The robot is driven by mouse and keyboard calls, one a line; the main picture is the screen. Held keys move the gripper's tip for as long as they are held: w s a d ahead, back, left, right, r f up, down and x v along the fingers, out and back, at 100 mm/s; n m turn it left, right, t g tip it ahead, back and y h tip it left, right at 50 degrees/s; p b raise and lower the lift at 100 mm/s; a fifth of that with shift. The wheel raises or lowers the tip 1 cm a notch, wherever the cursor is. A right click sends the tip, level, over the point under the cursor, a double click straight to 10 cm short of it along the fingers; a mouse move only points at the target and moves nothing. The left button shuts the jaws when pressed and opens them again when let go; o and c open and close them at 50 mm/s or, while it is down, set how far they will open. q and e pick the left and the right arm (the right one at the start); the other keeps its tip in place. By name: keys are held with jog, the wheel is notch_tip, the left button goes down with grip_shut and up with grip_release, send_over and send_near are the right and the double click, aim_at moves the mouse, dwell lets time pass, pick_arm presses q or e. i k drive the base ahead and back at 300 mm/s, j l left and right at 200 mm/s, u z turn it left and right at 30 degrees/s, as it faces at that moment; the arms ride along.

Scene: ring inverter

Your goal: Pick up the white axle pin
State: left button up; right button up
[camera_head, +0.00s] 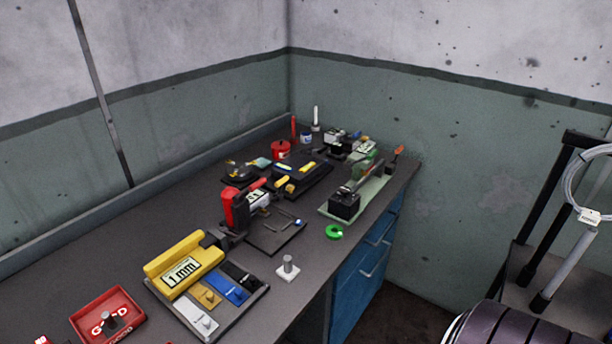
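I cannot tell for sure which thing is the white axle pin. A small light grey upright pin on a white square base (288,269) stands near the front edge of the workbench, right of the coloured blocks. A thin white upright rod (316,114) stands at the back of the bench near the corner, beside a red upright rod (294,127). Neither of my grippers is in view.
The dark workbench (100,243) carries a yellow "1mm" block (184,266), a red "GOOD" tray (127,309), a red-and-black tool (233,210), a green ring (334,232) and a green mat (329,208). Blue drawers (356,288) are below. A black-framed stand (545,205) is at right.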

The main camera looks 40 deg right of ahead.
aim_at(288, 272)
jog(key=l+z, duration=0.15)
jog(key=z, duration=1)
jog(key=i+j, duration=0.05)
